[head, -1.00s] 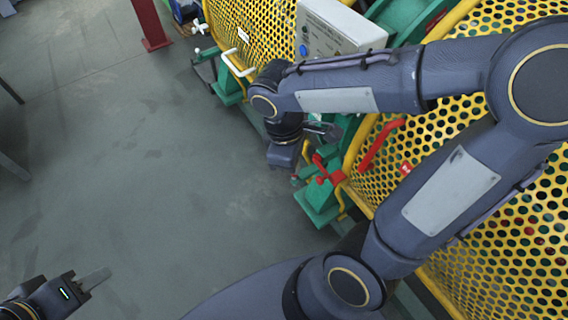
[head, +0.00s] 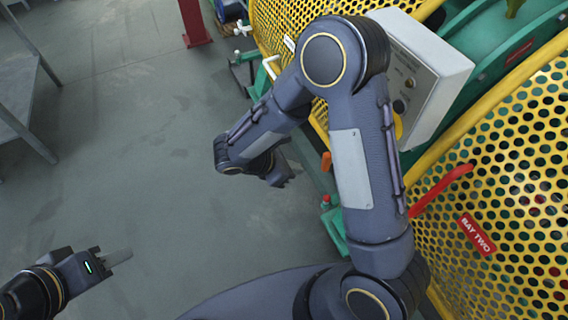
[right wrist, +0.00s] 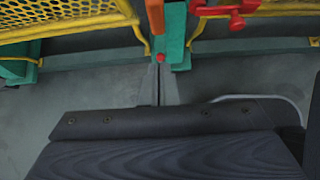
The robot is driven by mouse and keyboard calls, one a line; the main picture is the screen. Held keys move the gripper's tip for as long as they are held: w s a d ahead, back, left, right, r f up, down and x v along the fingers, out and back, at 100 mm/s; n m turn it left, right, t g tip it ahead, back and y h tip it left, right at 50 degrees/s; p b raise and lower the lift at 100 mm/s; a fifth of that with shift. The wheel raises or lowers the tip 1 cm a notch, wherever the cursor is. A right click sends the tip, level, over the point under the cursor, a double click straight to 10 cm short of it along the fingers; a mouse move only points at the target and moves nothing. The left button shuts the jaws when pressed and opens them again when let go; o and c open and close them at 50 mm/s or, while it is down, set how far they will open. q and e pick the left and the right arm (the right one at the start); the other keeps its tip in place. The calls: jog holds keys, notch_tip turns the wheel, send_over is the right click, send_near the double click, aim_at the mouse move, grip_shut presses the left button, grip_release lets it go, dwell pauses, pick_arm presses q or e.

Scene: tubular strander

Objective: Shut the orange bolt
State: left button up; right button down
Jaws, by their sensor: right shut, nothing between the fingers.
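The orange bolt (head: 326,160) shows as a small upright orange piece beside my right forearm in the head view. In the right wrist view an orange bar (right wrist: 155,14) comes down from the top edge, with a small red knob (right wrist: 160,57) below it on a green part. My right gripper (right wrist: 158,85) is shut and empty, its fingertips close below the red knob; I cannot tell whether they touch it. In the head view the right gripper (head: 284,174) is partly hidden by its wrist. My left gripper (head: 118,257) is over the floor, far from the bolt.
Yellow perforated guards (head: 500,190) line the right side, with a red handle (head: 440,190) and a grey control box (head: 440,75). A red latch (right wrist: 226,12) is right of the orange bar. A metal table (head: 25,130) stands left. The floor between is clear.

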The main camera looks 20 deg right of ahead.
aim_at(325, 156)
jog(key=d, duration=0.1)
jog(key=d+f, duration=0.1)
jog(key=d, duration=0.1)
jog(key=d+f, duration=0.1)
jog(key=d, duration=0.1)
jog(key=shift+w+d, duration=0.1)
jog(key=shift+w, duration=0.05)
jog(key=shift+d, duration=0.5)
jog(key=d, duration=0.5)
jog(key=shift+w+f, duration=0.1)
jog(key=shift+w, duration=0.15)
jog(key=shift+d, duration=0.35)
